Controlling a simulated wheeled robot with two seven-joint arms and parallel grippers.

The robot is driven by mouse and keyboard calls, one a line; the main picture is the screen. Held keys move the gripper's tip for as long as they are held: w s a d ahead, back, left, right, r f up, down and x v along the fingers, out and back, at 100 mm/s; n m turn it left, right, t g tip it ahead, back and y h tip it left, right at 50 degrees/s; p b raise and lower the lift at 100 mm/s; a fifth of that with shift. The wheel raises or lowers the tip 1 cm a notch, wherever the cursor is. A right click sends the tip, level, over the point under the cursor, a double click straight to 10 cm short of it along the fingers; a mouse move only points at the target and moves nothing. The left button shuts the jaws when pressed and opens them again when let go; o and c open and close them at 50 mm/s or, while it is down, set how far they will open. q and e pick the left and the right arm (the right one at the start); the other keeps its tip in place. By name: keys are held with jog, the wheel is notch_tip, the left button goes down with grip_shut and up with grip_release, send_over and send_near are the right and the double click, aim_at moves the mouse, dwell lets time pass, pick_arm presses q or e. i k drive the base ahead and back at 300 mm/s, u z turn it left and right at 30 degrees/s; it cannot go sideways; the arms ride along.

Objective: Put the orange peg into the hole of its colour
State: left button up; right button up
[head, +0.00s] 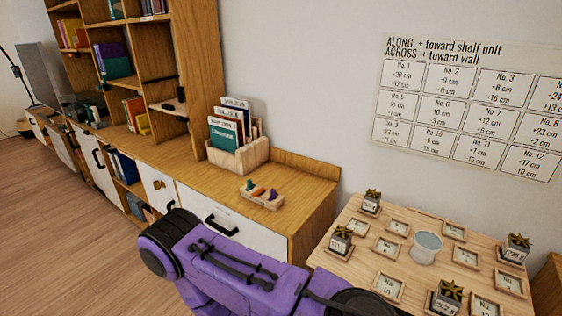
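A small pale wooden peg block (266,203) sits on the wooden cabinet top, near its front edge. A teal peg (249,185) stands at its left end and a dark bluish peg (273,193) stands towards its right. Between them is a small orange piece (258,191), which looks like the orange peg; whether it lies on the block or sits in a hole is too small to tell. The holes and their colours cannot be made out. Neither of my grippers is in view.
A wooden file box (238,158) with upright booklets stands behind the peg block. A shelf unit (205,60) rises to the left. At right, a table (345,225) holds small frames, star-topped blocks and a pale cup (426,246). The cabinet top (305,185) is clear right of the block.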

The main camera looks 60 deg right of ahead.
aim_at(265, 199)
jog(key=z, duration=1.45)
